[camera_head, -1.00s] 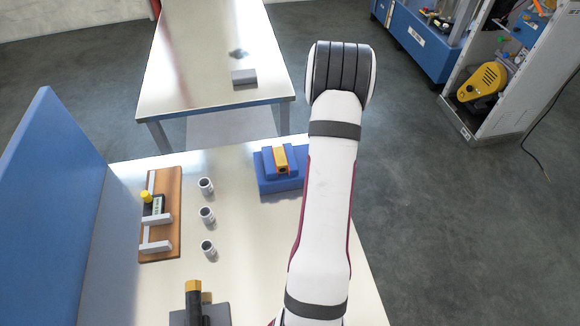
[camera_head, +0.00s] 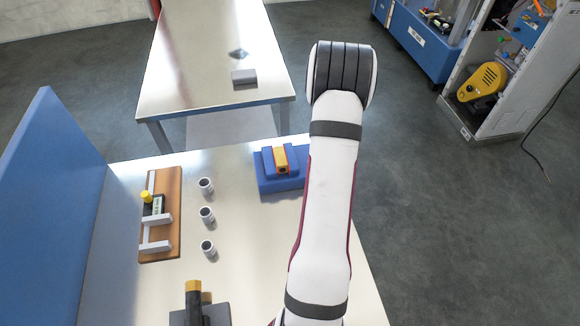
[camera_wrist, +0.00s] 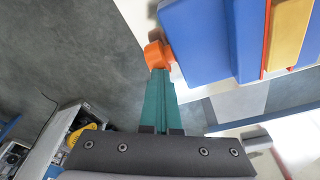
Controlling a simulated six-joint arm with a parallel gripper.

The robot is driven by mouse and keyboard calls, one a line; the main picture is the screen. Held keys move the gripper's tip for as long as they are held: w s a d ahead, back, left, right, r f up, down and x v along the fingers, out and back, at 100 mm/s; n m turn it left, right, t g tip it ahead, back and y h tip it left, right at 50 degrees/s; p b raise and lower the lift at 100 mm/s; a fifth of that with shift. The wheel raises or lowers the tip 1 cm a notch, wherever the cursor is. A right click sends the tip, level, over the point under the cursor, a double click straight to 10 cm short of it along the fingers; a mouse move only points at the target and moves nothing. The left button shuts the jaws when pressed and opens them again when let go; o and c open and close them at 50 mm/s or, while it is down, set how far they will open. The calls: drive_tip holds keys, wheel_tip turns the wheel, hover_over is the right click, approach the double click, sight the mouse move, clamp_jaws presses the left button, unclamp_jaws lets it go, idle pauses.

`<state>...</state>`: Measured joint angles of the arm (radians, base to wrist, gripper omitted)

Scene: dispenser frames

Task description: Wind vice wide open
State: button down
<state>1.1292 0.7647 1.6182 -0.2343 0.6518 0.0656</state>
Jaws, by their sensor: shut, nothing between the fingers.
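The blue vice (camera_head: 268,185) stands at the right side of the near table, with a yellow-orange block (camera_head: 281,160) between its jaws. In the wrist view, the vice's blue body (camera_wrist: 200,40) and the yellow block (camera_wrist: 290,30) fill the upper right. An orange knob (camera_wrist: 157,54) sticks out from the vice's side. My gripper (camera_wrist: 158,78) has its teal fingers together, with nothing visible between them. The fingertips are right at the orange knob; I cannot tell whether they touch it. In the head view, my arm hides the gripper and the knob.
Three grey cups (camera_head: 206,215) stand in a row left of the vice. A brown wooden board (camera_head: 172,235) with grey brackets lies further left, beside a blue panel (camera_head: 50,200). A dark fixture with a yellow top (camera_head: 193,287) is at the front. A second table (camera_head: 190,60) stands behind.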

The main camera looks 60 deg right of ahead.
drive_tip(key=shift+s+a+f, duration=0.25)
drive_tip(key=shift+s+a, duration=0.05)
drive_tip(key=shift+a, duration=0.15)
idle(0.6)
drive_tip(key=shift+s+a+r, duration=0.2)
drive_tip(key=shift+s+a, duration=0.1)
drive_tip(key=shift+s, duration=0.1)
idle(0.6)
drive_tip(key=shift+r, duration=0.15)
drive_tip(key=shift+r, duration=0.65)
drive_tip(key=shift+w+d, duration=0.1)
drive_tip(key=shift+w+d, duration=0.9)
drive_tip(key=shift+d, duration=0.05)
drive_tip(key=shift+x, duration=0.85)
